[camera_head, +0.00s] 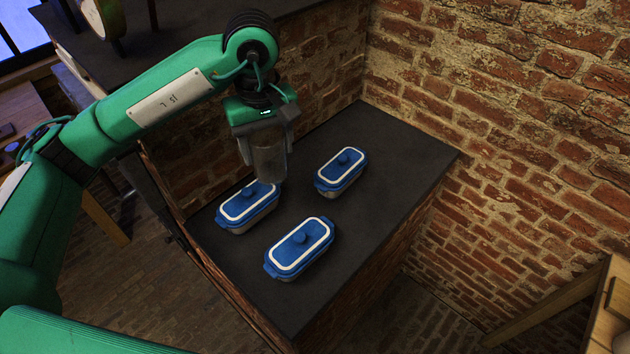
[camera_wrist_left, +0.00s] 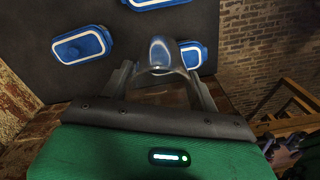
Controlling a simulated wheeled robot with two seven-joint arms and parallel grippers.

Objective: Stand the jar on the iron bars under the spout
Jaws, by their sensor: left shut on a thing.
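My left gripper (camera_head: 267,150) points down over the dark worktop and is shut on a clear glass jar (camera_head: 268,165). The jar hangs upright between the fingers, close beside two of the blue-lidded dishes. Whether its base touches the worktop is hard to tell. In the left wrist view the jar (camera_wrist_left: 160,52) shows its rounded clear wall between the two fingers. I cannot make out the iron bars or the spout in either view. My right gripper is not in view.
Blue-lidded dishes stand on the black worktop (camera_head: 370,235): one left (camera_head: 248,205), one in front (camera_head: 299,247), one behind right (camera_head: 341,171). A brick wall (camera_head: 500,90) closes the back. A higher dark ledge (camera_head: 150,50) at upper left carries a round wooden object (camera_head: 103,17).

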